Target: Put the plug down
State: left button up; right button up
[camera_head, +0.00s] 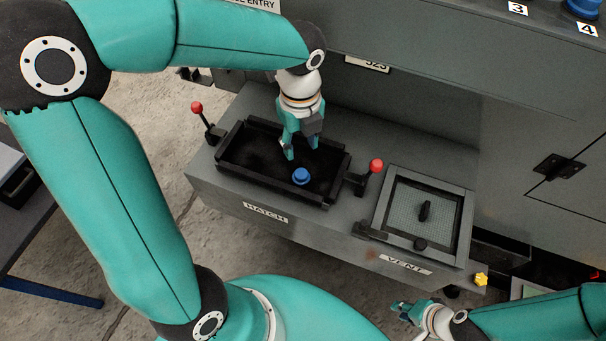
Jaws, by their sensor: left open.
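A small blue round piece, which looks like the plug (301,176), sits in the dark recessed tray (232,177) labelled HATCH. My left gripper (301,151) points down over the tray, just behind the blue piece. Its two fingers are apart, with nothing visible between them. It appears apart from the blue piece, though the exact gap is hard to judge. My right gripper (404,310) is low at the right, in front of the bench and away from the tray. Its fingers are too small and angled to tell their opening.
Red-knobbed levers stand at the tray's left (197,107) and right (376,166). A mesh vent panel (410,211) with a black handle lies to the right. A grey cabinet (420,110) rises behind. A yellow knob (481,279) is at the bench's right end.

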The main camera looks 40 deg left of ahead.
aim_at(300, 171)
pick_arm(q)
notch_tip(300, 171, down, 7)
jog(key=shift+r, duration=0.1)
jog(key=shift+s+f, duration=0.1)
jog(key=shift+f, duration=2.6)
jog(key=c, duration=0.5)
